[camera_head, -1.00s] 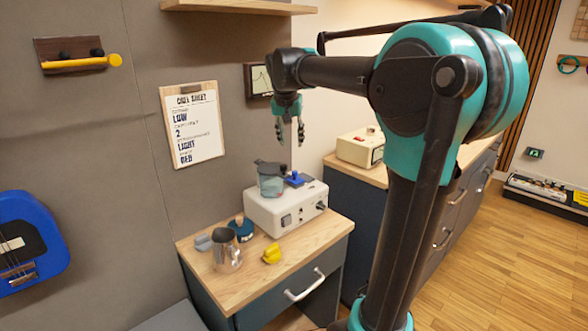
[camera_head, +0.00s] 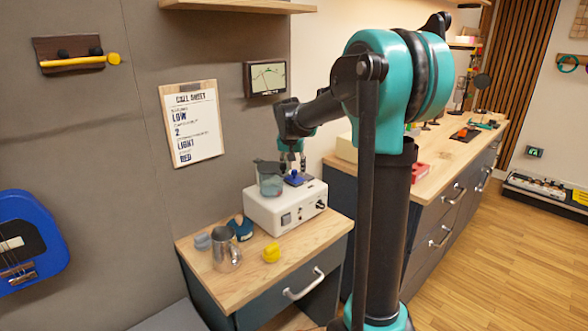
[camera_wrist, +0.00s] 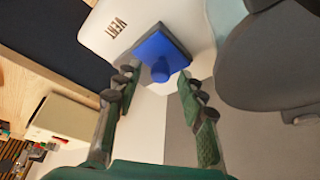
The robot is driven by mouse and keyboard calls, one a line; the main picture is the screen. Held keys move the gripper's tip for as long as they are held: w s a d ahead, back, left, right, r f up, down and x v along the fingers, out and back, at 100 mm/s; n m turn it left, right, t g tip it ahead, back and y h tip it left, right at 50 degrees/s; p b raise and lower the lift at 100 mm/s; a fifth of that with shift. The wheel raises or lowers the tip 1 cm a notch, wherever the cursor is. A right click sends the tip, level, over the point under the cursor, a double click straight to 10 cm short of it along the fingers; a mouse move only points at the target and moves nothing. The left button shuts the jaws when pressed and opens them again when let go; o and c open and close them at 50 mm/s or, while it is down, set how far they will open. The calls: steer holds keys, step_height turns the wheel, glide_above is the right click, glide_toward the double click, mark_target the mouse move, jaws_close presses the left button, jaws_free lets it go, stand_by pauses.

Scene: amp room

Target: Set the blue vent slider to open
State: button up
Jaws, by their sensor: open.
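The blue vent slider (camera_head: 294,176) sits on top of the white amp box (camera_head: 280,214), towards its right rear. In the wrist view the slider (camera_wrist: 161,56) is a blue plate with a round knob, beside the printed word VENT. My gripper (camera_head: 291,160) is just above the slider in the head view. In the wrist view my gripper (camera_wrist: 157,84) is open, its two fingers on either side of the knob's line. I cannot tell whether the fingers touch it. The slider's open and closed marks cannot be made out.
A grey translucent pitcher (camera_head: 269,180) stands on the box, close left of the slider; it fills the wrist view's upper right. A metal mug (camera_head: 224,252), a yellow object (camera_head: 271,253) and a blue object (camera_head: 241,228) stand on the wooden cabinet top. A wall screen (camera_head: 266,79) hangs behind.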

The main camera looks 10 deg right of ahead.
mark_target(305, 176)
jaws_close()
stand_by(0.4)
steer(key=shift+w+d, duration=0.5)
steer(key=shift+d, duration=0.25)
steer(key=shift+w+d, duration=0.5)
steer(key=shift+d, duration=0.25)
steer(key=shift+w+d, duration=0.5)
steer(key=shift+d, duration=0.25)
steer(key=shift+r, duration=0.1)
jaws_free()
steer(key=shift+d, duration=0.1)
steer(key=v, duration=1.2)
